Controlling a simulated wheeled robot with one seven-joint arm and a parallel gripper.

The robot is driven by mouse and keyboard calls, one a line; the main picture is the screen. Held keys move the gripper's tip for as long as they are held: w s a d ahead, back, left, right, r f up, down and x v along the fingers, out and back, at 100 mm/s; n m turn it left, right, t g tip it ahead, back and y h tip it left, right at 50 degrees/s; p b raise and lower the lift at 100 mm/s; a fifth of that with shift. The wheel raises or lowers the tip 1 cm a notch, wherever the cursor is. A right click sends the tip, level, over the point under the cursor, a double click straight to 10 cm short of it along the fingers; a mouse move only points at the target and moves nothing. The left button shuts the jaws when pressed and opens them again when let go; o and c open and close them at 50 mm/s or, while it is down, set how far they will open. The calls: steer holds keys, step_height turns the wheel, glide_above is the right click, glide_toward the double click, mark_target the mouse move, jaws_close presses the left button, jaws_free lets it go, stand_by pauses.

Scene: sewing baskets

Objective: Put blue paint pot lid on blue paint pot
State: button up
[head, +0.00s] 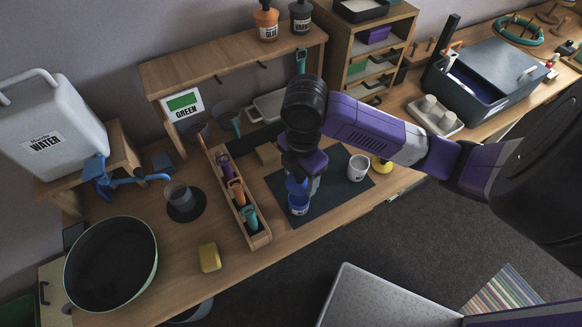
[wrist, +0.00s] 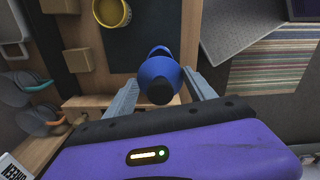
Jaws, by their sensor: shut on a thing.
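My gripper (head: 298,178) is shut on the blue paint pot lid (head: 295,185), over the dark mat. In the wrist view the lid (wrist: 158,72) is a round blue disc with a black knob, between the two fingers (wrist: 160,92). The blue paint pot (head: 299,207) stands upright on the mat directly below the lid. In the wrist view a bit of blue, probably the pot, shows just beyond the lid, which hides most of what is under it. I cannot tell whether lid and pot touch.
A wooden tray of colored-handled tools (head: 258,240) lies left of the mat. A yellow sponge (head: 209,257) lies near the front edge.

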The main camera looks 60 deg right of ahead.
mark_target(299, 186)
steer(key=shift+f+b, duration=1.45)
steer(key=shift+f, duration=0.6)
steer(key=shift+f+b, duration=1.05)
steer(key=shift+f, duration=0.1)
steer(key=shift+f+b, duration=0.7)
steer(key=shift+b, duration=0.2)
steer(key=o, duration=1.4)
step_height(299, 186, up, 8)
steer(key=shift+f, duration=0.1)
